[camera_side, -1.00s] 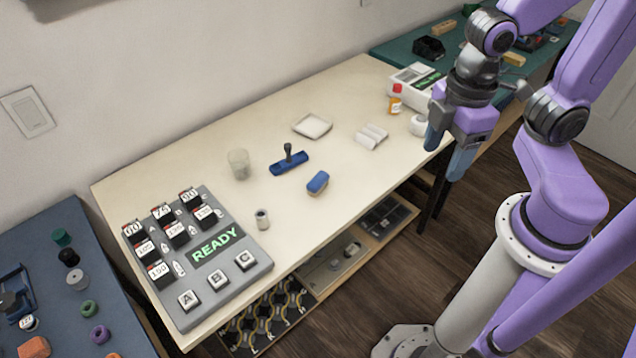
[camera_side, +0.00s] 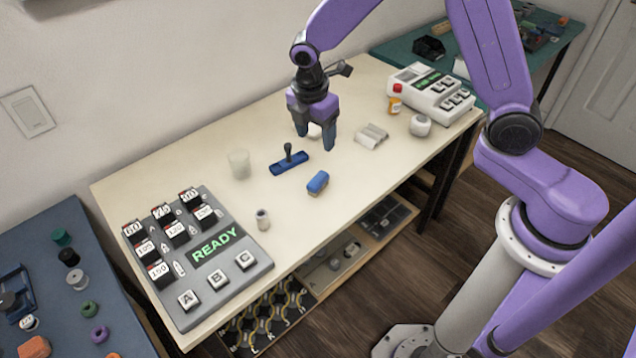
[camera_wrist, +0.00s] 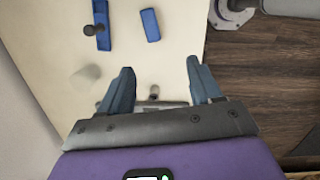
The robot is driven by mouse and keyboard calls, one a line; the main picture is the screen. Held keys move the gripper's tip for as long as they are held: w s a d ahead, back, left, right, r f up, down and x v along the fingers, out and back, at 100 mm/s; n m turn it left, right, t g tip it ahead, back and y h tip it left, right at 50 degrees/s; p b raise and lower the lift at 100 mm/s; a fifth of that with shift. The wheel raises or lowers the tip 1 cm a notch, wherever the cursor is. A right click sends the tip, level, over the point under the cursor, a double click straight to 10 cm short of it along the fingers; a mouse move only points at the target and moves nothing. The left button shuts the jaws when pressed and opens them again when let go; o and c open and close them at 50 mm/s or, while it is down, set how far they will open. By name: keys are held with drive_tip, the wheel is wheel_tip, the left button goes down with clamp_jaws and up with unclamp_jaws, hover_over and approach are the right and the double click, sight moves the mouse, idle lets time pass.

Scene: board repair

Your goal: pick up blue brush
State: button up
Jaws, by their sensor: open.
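The blue brush (camera_side: 318,183) is a small rounded block with a blue top and a paler underside, lying on the cream table. It also shows at the top of the wrist view (camera_wrist: 150,25). A flat blue tool with a dark upright knob (camera_side: 290,163) lies left of it, also in the wrist view (camera_wrist: 102,27). My gripper (camera_side: 315,139) is open and empty, above the table and farther back than the brush. In the wrist view the gripper (camera_wrist: 160,68) points down with its fingers apart, and the brush is beyond the fingertips, not between them.
A clear cup (camera_side: 239,164) and a small metal cylinder (camera_side: 262,219) stand to the left. A grey panel reading READY (camera_side: 215,248) covers the left end. Bare table surrounds the brush.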

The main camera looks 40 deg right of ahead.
sight(318, 179)
drive_tip(key=shift+n, duration=0.4)
drive_tip(key=w+d+f, duration=0.1)
drive_tip(key=f, duration=0.5)
drive_tip(key=w+d+f, duration=0.1)
drive_tip(key=f, duration=0.5)
drive_tip(key=d+f, duration=0.1)
drive_tip(key=f, duration=0.6)
drive_tip(key=shift+w+d, duration=0.2)
drive_tip(key=shift+w, duration=0.2)
drive_tip(key=c, duration=1)
